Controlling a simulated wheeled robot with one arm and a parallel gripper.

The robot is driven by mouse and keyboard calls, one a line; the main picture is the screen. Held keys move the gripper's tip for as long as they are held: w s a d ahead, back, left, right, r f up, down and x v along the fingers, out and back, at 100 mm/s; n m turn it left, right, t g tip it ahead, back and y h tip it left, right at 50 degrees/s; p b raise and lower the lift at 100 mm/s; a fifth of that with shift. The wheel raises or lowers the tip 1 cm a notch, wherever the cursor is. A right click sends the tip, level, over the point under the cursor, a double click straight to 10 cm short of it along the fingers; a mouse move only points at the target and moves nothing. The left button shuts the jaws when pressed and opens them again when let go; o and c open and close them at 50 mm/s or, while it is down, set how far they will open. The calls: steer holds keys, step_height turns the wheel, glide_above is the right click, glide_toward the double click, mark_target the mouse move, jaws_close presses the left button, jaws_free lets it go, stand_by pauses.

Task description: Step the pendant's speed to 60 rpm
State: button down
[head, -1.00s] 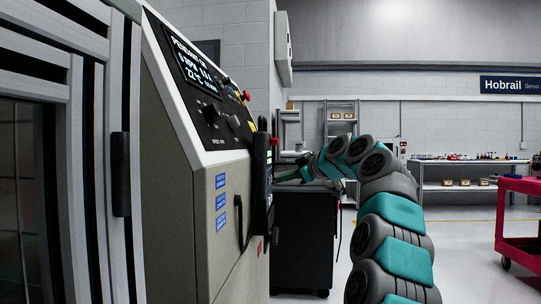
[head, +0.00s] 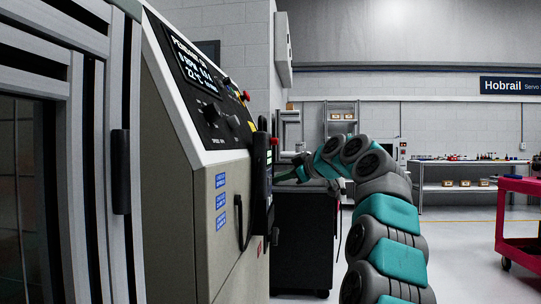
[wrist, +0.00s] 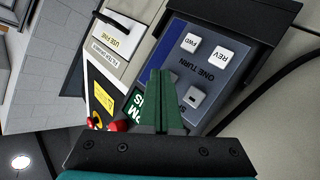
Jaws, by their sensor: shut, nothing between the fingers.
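The pendant (head: 261,178) is a dark upright unit on the front of the beige console, seen nearly edge-on in the head view.
The console screen (head: 195,68) reads "PENDANT ON" and what looks like 0 rpm. Red buttons (wrist: 118,125) and a yellow label sit beside the pendant. A black cable hangs below it. A dark cabinet (head: 303,240) stands behind; a pink cart (head: 520,225) is far right.

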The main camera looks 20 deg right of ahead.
steer(key=shift+s+d, duration=0.2)
steer(key=shift+d, duration=0.3)
steer(key=s+d, duration=0.2)
steer(key=d, duration=0.3)
steer(key=shift+s+d+p, duration=0.2)
steer(key=shift+d+p, duration=0.05)
steer(key=shift+p, duration=0.15)
stand_by(0.6)
